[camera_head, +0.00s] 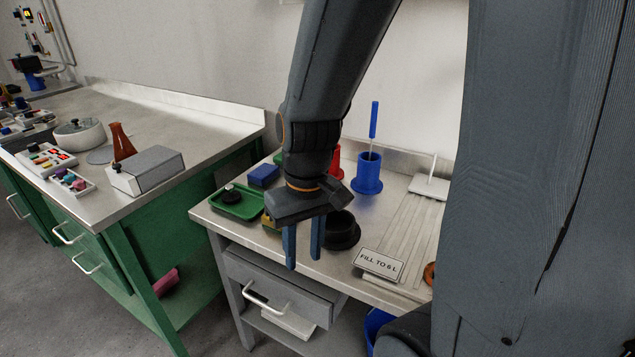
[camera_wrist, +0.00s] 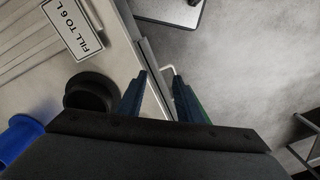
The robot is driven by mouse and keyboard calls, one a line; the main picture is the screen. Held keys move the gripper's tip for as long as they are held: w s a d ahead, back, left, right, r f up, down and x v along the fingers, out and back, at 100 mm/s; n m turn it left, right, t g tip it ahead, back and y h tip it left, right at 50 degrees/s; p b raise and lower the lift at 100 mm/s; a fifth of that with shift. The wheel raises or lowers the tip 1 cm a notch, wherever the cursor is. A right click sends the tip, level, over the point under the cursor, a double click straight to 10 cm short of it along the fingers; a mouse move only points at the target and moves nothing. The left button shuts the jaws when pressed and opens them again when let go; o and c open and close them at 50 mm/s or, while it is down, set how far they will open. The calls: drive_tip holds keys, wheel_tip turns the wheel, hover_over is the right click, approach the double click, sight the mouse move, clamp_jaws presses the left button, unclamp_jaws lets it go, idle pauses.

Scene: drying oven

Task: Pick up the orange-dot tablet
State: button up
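I cannot make out an orange-dot tablet in either view. My gripper (camera_head: 303,250) hangs fingers down over the front edge of the right bench, above the grey drawer. Its two blue fingers are apart with nothing between them; the wrist view shows the same empty gap (camera_wrist: 159,85). A black round pot (camera_head: 341,230) stands just right of the fingers and also shows in the wrist view (camera_wrist: 90,94). An orange round thing (camera_head: 429,274) at the bench's right is mostly hidden by my own body.
A green tray (camera_head: 258,207), blue block (camera_head: 263,175) and blue holder (camera_head: 367,179) stand on the right bench. A "FILL TO 6 L" sign (camera_head: 379,264) is near its front. The left bench carries a grey box (camera_head: 152,173) and a white tray (camera_head: 86,187) of small coloured pieces.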

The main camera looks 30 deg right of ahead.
drive_tip(key=w+d+n+t+y+p, duration=0.1)
drive_tip(key=w+d+n+p, duration=0.1)
drive_tip(key=w+d, duration=0.3)
drive_tip(key=w+d+r+n+t+y+p, duration=0.1)
drive_tip(key=w+d, duration=0.4)
drive_tip(key=w, duration=0.5)
drive_tip(key=w+d+n+t+y+p, duration=0.1)
drive_tip(key=w+d+n+t+p, duration=0.2)
drive_tip(key=w+d, duration=0.3)
drive_tip(key=shift+w+r, duration=0.2)
drive_tip(key=shift+w, duration=0.75)
drive_tip(key=shift+p+x, duration=1.6)
drive_tip(key=shift+x, duration=1.85)
drive_tip(key=shift+w+d, duration=0.1)
drive_tip(key=shift+d, duration=0.05)
drive_tip(key=c, duration=0.8)
